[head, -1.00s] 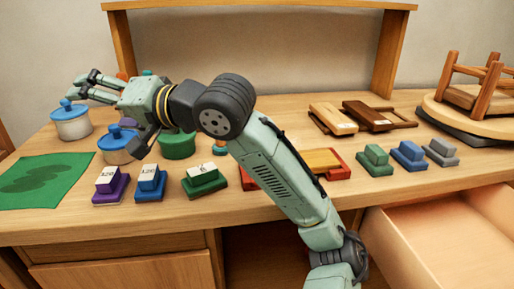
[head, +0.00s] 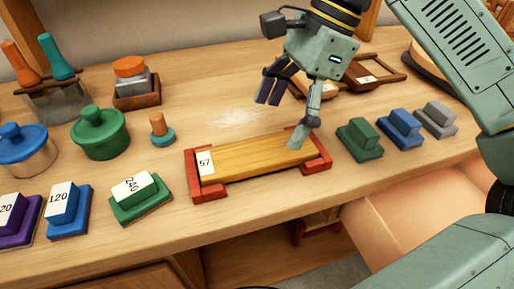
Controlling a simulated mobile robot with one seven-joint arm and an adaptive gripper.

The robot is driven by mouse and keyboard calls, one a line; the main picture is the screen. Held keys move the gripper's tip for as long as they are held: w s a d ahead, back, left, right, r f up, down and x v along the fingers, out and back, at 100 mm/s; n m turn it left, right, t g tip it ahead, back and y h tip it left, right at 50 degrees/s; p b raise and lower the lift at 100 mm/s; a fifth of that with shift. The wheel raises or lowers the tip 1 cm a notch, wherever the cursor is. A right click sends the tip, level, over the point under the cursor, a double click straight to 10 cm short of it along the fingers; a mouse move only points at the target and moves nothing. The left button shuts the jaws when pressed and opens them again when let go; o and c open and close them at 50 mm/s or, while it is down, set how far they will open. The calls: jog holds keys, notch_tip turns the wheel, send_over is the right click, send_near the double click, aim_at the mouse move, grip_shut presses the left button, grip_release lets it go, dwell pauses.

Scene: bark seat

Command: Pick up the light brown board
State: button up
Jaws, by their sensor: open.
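A light brown board (head: 318,95) with a pale label lies at the back of the bench, largely hidden behind my gripper. A second, golden-yellow board (head: 250,158), labelled 57, lies in a red holder nearer the front edge. I cannot be sure from the colours which is the task's board. My gripper (head: 285,118) points down with its fingers spread and nothing between them. Its right finger overlaps the right end of the yellow board in the picture. I cannot tell whether it touches.
A dark brown frame (head: 374,74) lies behind right. Green (head: 360,139), blue (head: 400,129) and grey (head: 435,119) blocks stand right of the red holder (head: 193,180). Labelled blocks and a green pot (head: 99,133) are left. An open drawer (head: 400,215) juts out below.

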aim_at(257, 151)
jog(key=shift+a+x, duration=0.2)
jog(key=shift+x, duration=1.5)
jog(key=shift+a+x, duration=0.25)
jog(key=shift+x, duration=1.45)
jog(key=shift+r, duration=0.15)
jog(key=shift+c, duration=0.6)
jog(key=c, duration=1.3)
jog(key=shift+o, duration=0.2)
jog(key=shift+w+r, duration=0.1)
